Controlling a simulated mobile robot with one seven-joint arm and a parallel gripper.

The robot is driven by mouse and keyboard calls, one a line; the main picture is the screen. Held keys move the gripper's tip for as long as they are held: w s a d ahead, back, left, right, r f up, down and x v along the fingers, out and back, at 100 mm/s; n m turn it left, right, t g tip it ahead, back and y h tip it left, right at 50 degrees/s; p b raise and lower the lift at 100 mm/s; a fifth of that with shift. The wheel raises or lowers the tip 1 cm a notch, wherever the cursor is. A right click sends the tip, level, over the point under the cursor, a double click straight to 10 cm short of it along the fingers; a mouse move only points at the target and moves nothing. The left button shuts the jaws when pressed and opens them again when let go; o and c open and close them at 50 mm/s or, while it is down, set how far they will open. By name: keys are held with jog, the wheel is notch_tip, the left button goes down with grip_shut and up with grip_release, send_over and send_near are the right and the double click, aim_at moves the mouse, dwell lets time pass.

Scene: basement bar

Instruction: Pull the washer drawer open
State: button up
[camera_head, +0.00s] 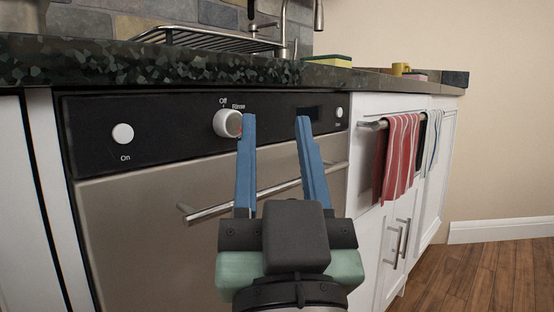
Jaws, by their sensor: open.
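The washer drawer (130,235) has a plain steel front below a black control panel (180,137). It looks closed. A long horizontal bar handle (270,190) crosses the upper part of the drawer front, partly hidden behind my gripper. My gripper (275,117) is open, with two blue fingers spread apart and nothing between them. In the picture its fingertips overlap the control panel, above the handle line and right of the white knob (228,123). I cannot tell how far the fingers are from the front.
A dark stone counter (150,62) overhangs the panel and carries a wire rack (205,40) and a sponge (328,60). To the right, a red striped towel (398,155) hangs on a bar by white cabinets (365,235). Open wooden floor (490,270) lies at the right.

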jog(key=w+d+f+m+g+y+p, duration=0.1)
jog(key=w+d+m+g+p, duration=0.15)
jog(key=w+g+p, duration=0.65)
jog(key=m+g+y+p, duration=0.1)
jog(key=m+y+p, duration=0.6)
jog(key=p, duration=2.5)
send_near(293, 185)
jog(key=w+a+m+h, duration=0.1)
jog(key=w, duration=0.2)
jog(key=w+a+m+h+b, duration=0.1)
jog(key=w+a, duration=0.1)
jog(key=w, duration=0.1)
jog(key=w+a+m, duration=0.1)
jog(key=w+a, duration=0.1)
jog(key=w, duration=0.1)
jog(key=shift+a+f+h, duration=0.2)
jog(key=shift+f+h, duration=0.05)
jog(key=shift+h, duration=0.15)
jog(key=shift+c, duration=0.3)
grip_shut()
